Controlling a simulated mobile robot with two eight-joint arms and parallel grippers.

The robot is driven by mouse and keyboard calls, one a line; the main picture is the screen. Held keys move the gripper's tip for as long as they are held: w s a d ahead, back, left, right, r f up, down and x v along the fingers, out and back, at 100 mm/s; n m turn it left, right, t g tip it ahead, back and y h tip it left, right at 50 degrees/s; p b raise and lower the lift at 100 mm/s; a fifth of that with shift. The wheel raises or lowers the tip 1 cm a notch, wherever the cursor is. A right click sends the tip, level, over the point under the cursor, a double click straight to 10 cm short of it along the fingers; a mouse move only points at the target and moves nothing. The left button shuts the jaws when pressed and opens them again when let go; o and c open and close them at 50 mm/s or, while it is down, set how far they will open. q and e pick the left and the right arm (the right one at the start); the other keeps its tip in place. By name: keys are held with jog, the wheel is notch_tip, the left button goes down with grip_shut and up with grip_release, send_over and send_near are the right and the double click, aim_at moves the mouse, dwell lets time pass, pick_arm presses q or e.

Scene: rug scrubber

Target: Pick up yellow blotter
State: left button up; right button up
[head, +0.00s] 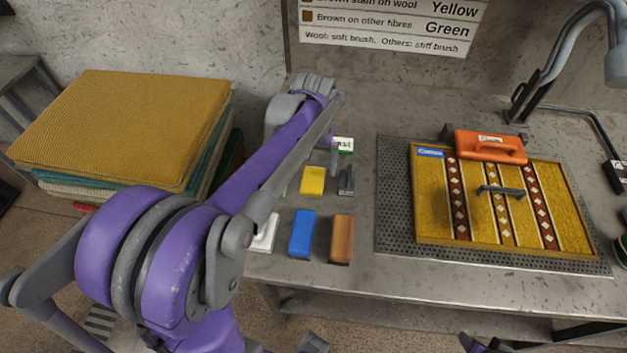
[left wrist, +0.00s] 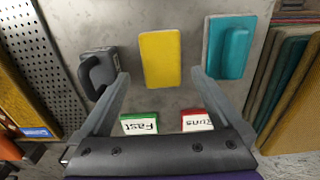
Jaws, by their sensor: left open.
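The yellow blotter (head: 312,180) is a small flat yellow block lying on the grey bench, left of the rug. In the left wrist view the yellow blotter (left wrist: 160,58) lies ahead, its near end between the lines of my two fingers. My left gripper (head: 333,158) is just beyond the blotter in the head view, partly hidden by its own arm. In the left wrist view the left gripper (left wrist: 159,76) is open and empty, with a finger on each side of the blotter, apart from it.
A grey-handled tool (head: 346,180) stands close right of the blotter. Blue (head: 302,233) and brown (head: 342,238) blocks lie nearer the front. A teal block (left wrist: 229,47) and Fast (left wrist: 140,124) and Runs (left wrist: 197,121) labels are nearby. The rug (head: 430,210) lies on a perforated mat.

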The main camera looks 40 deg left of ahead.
aim_at(313, 179)
pick_arm(q)
notch_tip(313, 179, down, 5)
jog(key=shift+s+a+r, duration=0.1)
jog(key=shift+s+r, duration=0.05)
jog(key=shift+r, duration=0.05)
jog(key=c, duration=1.3)
jog(key=shift+o, duration=0.2)
